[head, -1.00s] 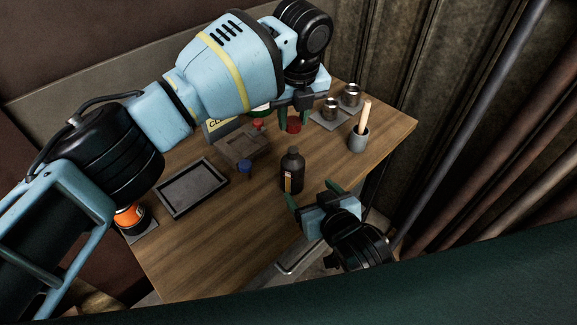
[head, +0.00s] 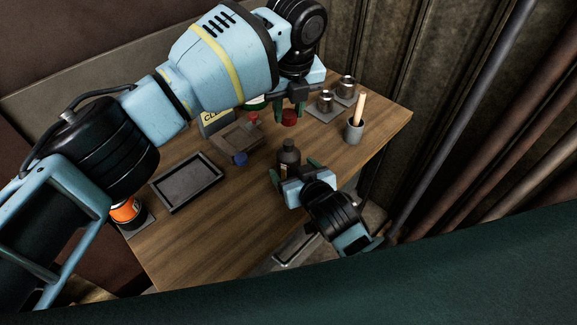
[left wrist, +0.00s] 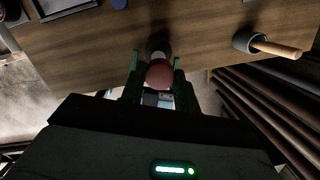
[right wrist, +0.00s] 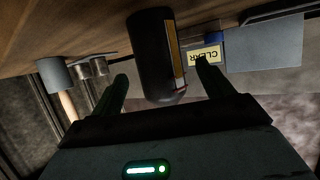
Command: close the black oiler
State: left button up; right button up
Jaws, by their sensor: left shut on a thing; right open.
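The black oiler (head: 288,158) is a dark bottle with a yellowish label, standing upright on the bench. It shows large in the right wrist view (right wrist: 153,50). My left gripper (head: 290,113) is shut on a red cap (head: 289,118), held above the bench behind the oiler; the cap also shows between its fingers in the left wrist view (left wrist: 159,74). My right gripper (head: 292,168) is open and low at the oiler's near side. In the right wrist view its fingers (right wrist: 160,80) lie on either side of the bottle; contact cannot be told.
A blue cap (head: 240,158) and another small red item (head: 254,119) are by a grey-brown block (head: 235,145). An empty dark tray (head: 187,183) lies left. Metal cups (head: 325,101) and a grey pot with a wooden handle (head: 354,131) stand right. The front bench is clear.

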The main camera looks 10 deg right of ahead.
jog(key=shift+x, duration=2)
jog(key=shift+c, duration=0.2)
jog(key=c, duration=1.4)
pick_arm(q)
send_over(288, 142)
jog(key=shift+s+d+f, duration=0.1)
jog(key=shift+f, duration=2.35)
pick_arm(e)
jog(key=shift+c, duration=0.2)
pick_arm(q)
jog(key=shift+f, duration=0.9)
jog(key=shift+f, duration=0.55)
